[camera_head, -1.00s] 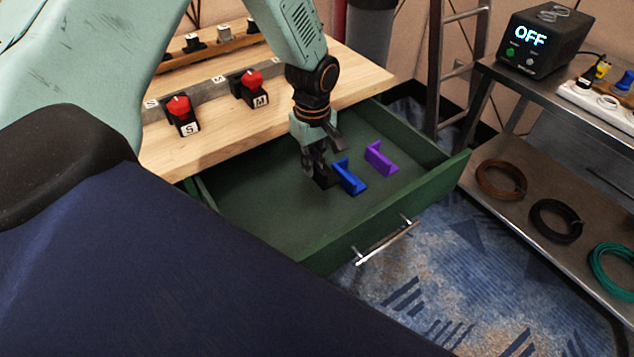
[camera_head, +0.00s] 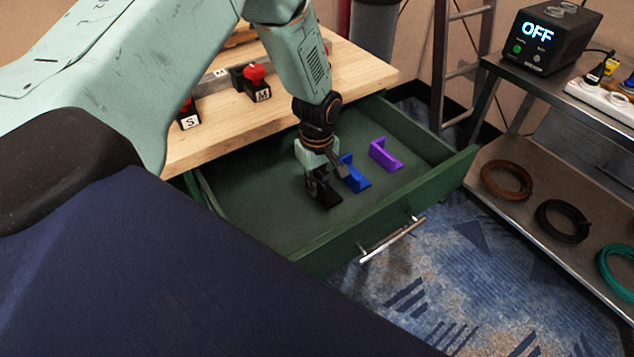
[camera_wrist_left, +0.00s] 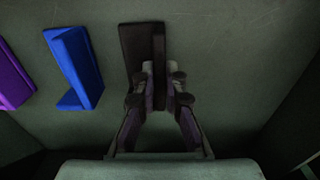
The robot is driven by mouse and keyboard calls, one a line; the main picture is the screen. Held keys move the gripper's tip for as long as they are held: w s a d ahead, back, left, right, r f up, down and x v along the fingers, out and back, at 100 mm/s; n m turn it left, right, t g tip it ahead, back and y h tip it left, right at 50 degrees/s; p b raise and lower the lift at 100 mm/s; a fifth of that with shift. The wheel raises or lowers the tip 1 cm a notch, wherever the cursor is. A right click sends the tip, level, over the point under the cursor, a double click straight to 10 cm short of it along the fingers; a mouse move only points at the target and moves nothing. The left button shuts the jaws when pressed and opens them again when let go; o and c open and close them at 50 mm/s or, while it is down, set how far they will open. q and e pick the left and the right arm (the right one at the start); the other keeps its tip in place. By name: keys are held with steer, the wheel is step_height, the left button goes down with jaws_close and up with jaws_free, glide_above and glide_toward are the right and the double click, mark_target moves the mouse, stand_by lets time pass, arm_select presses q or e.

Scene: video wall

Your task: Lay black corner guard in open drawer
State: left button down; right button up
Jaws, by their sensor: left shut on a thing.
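The black corner guard (camera_wrist_left: 138,50) is between the fingers of my left gripper (camera_wrist_left: 160,95) in the left wrist view. The fingers are shut on its upright flange, and its flat side lies at or very near the drawer floor. In the head view, the guard (camera_head: 330,199) shows below my left gripper (camera_head: 318,185), partly hidden by the fingers. The open green drawer (camera_head: 265,215) surrounds them. My right gripper is not in view.
A blue corner guard (camera_head: 354,178) and a purple one (camera_head: 386,155) lie in the drawer to the right of the gripper. The drawer front has a metal handle (camera_head: 392,240). The wooden tabletop (camera_head: 215,130) overhangs the back. Drawer floor is clear at left.

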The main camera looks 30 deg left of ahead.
arm_select(q)
steer(key=shift+f, duration=0.15)
steer(key=c, duration=1.8)
jaws_free()
steer(key=shift+a, duration=0.1)
steer(key=o, duration=0.4)
step_height(320, 180, up, 12)
steer(key=p, duration=0.3)
steer(key=shift+r, duration=0.25)
